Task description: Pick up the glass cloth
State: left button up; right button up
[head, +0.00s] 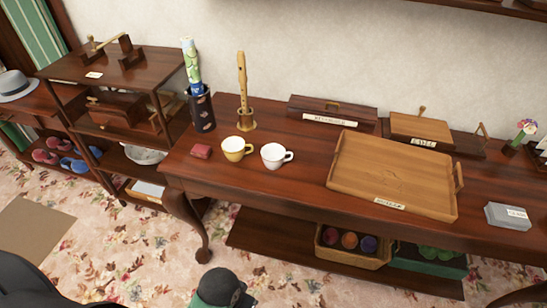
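I cannot say for sure which thing is the glass cloth. A small dark red folded item (201,151) lies on the long wooden table (290,200), left of a yellow cup (235,148). A grey block-like item (508,216) with a white label lies at the table's right end; the label is too small to read.
A white cup (274,155) stands beside the yellow one. A wooden tray (390,180) fills the table's middle right. A dark holder (201,108) and a recorder on a stand (243,90) stand behind. Bare tabletop lies between white cup and tray.

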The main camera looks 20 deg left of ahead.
aim_at(500, 214)
jog(key=z, duration=1.3)
